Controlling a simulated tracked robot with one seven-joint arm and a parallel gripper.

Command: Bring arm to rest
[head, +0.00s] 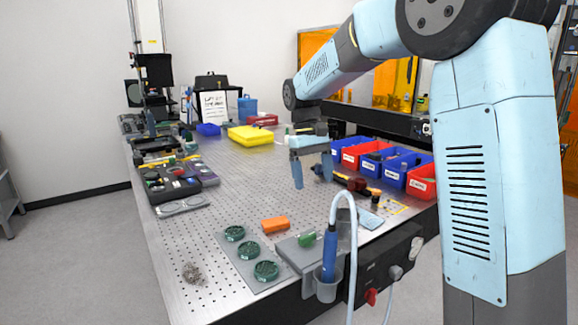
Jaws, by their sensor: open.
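My light blue arm rises at the right of the head view and reaches out over the perforated metal table (240,190). My gripper (312,184) hangs over the right middle of the table with its two fingers pointing down. The fingers are apart and nothing shows between them. Whether the fingertips clear the table top or a dark red tool (352,183) just to their right cannot be told from this view.
Red and blue bins (422,186) line the right edge. A yellow case (251,135) lies behind. Green round dishes (265,271), an orange block (275,224) and a blue-handled tool in a holder (328,262) are at the front. Dark trays (165,187) stand left. The table's middle is clear.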

